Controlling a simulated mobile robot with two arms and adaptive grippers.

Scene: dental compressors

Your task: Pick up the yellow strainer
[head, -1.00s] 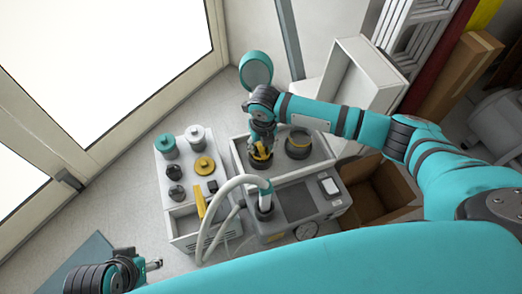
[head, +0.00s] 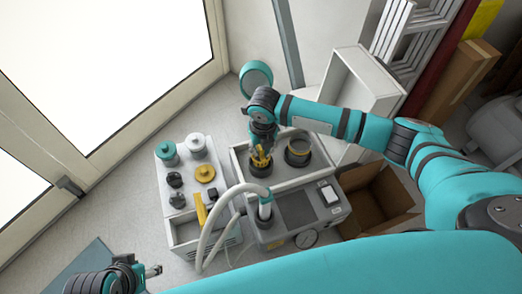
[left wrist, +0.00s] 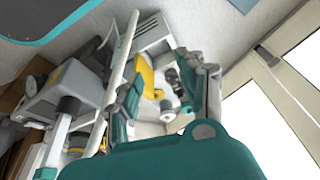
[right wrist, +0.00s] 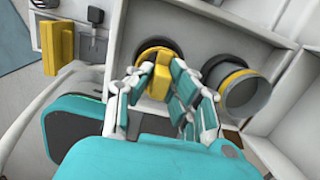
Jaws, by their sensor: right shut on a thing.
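The yellow strainer (right wrist: 158,78) sits in the left of two round black-rimmed openings in the white housing. Its yellow top also shows in the head view (head: 260,161), partly hidden by fingers. My right gripper (head: 261,153) points down into this opening. In the right wrist view its fingers (right wrist: 160,68) are on both sides of the strainer and shut on it. I cannot tell whether the strainer is lifted off its seat. My left gripper (head: 157,270) is open and empty at the lower left, far from the strainer.
A second round canister (head: 298,150) with a yellow band stands just right of the strainer. The white parts tray (head: 172,206) holds knobs and a yellow disc (head: 205,172). A hose (head: 213,217) arches in front; an open cardboard box (head: 378,195) lies right.

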